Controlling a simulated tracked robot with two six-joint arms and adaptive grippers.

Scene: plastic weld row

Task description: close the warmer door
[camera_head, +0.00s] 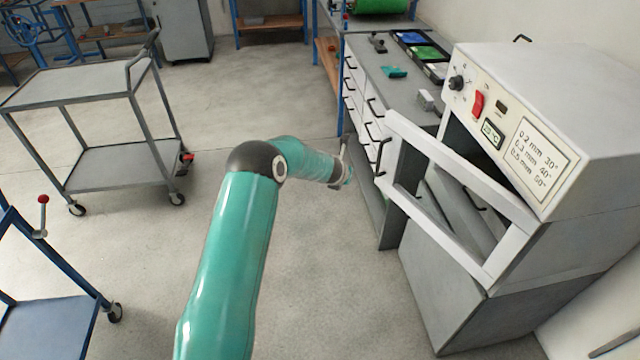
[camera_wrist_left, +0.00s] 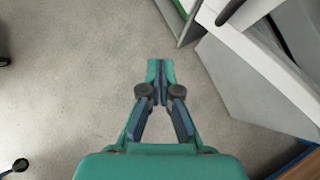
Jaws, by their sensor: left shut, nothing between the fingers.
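The warmer (camera_head: 590,110) is a pale box on a grey cabinet at the right of the head view, with a control panel on its front. Its door (camera_head: 455,160), a white frame with a window opening, stands ajar. The door's far edge is swung out to the left, and its near end meets the warmer body. My left gripper (camera_head: 344,165) is just left of that far edge, apart from it as far as I can tell. In the left wrist view the gripper (camera_wrist_left: 160,68) is shut and empty over the floor, with the door (camera_wrist_left: 262,62) to its right.
A drawer bench (camera_head: 395,75) with dark handles stands behind the warmer, with small trays on top. A grey trolley (camera_head: 95,85) stands at the left, and a blue cart (camera_head: 50,325) at the lower left. The floor (camera_head: 340,270) before the warmer is clear.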

